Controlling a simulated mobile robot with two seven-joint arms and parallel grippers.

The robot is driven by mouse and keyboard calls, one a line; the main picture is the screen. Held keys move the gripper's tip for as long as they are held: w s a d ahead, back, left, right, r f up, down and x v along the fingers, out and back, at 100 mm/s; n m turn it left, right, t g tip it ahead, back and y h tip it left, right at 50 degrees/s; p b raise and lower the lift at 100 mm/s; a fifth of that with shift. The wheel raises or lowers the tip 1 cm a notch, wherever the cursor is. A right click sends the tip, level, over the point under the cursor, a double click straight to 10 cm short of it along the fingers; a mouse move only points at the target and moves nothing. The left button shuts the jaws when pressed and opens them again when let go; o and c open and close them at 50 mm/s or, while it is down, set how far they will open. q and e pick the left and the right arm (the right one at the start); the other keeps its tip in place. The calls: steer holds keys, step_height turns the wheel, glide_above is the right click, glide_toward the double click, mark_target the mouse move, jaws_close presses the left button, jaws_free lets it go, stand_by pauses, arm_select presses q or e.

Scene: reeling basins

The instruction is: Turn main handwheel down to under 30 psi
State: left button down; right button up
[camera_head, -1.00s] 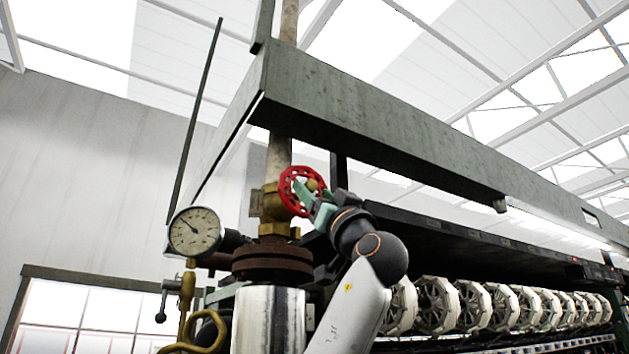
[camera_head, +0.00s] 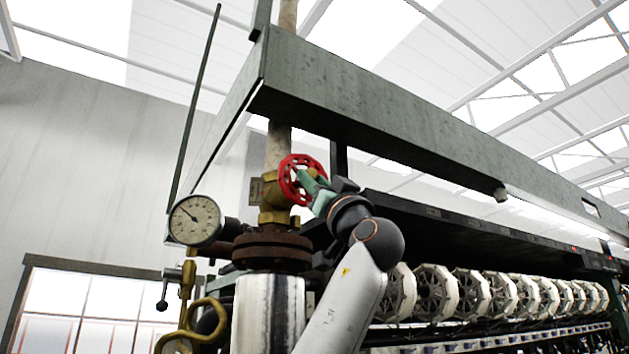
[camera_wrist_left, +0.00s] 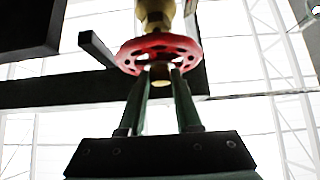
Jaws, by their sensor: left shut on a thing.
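The red main handwheel (camera_head: 291,172) sits on a brass valve (camera_head: 274,200) on the vertical pipe, left of centre in the head view. It also shows in the left wrist view as a red wheel (camera_wrist_left: 150,50) with holes. My left gripper (camera_head: 308,181) is at the wheel's face, and its two fingers (camera_wrist_left: 159,82) reach the wheel on either side of its brass hub. It is shut on the handwheel. The round white pressure gauge (camera_head: 195,221) is left of the valve; its needle points to the upper left, and its numbers are too small to read. My right gripper is not in view.
A long green-grey beam (camera_head: 400,120) runs above the valve. A rusty flange (camera_head: 272,250) and a bright metal cylinder (camera_head: 262,315) stand below it. Brass piping (camera_head: 187,300) is at lower left. A row of white reels (camera_head: 436,292) extends to the right.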

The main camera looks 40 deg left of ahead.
arm_select(q)
steer(key=shift+f+m+t, duration=0.1)
steer(key=shift+m+t, duration=0.2)
steer(key=shift+s+a+r+m+t+h, duration=0.1)
steer(key=shift+s+r+m+t+h, duration=0.2)
steer(key=shift+m+t+h, duration=2.1)
steer(key=shift+s+a+r+m+t+h, duration=0.2)
steer(key=shift+m+t+h, duration=0.55)
steer(key=shift+m+h, duration=3.35)
steer(key=shift+s+d+r+m+t+h, duration=0.2)
steer(key=shift+m+t+h, duration=1.25)
steer(key=shift+m, duration=3.75)
steer(key=shift+s+a, duration=0.1)
steer(key=shift+a, duration=0.05)
steer(key=c, duration=0.6)
jaws_free()
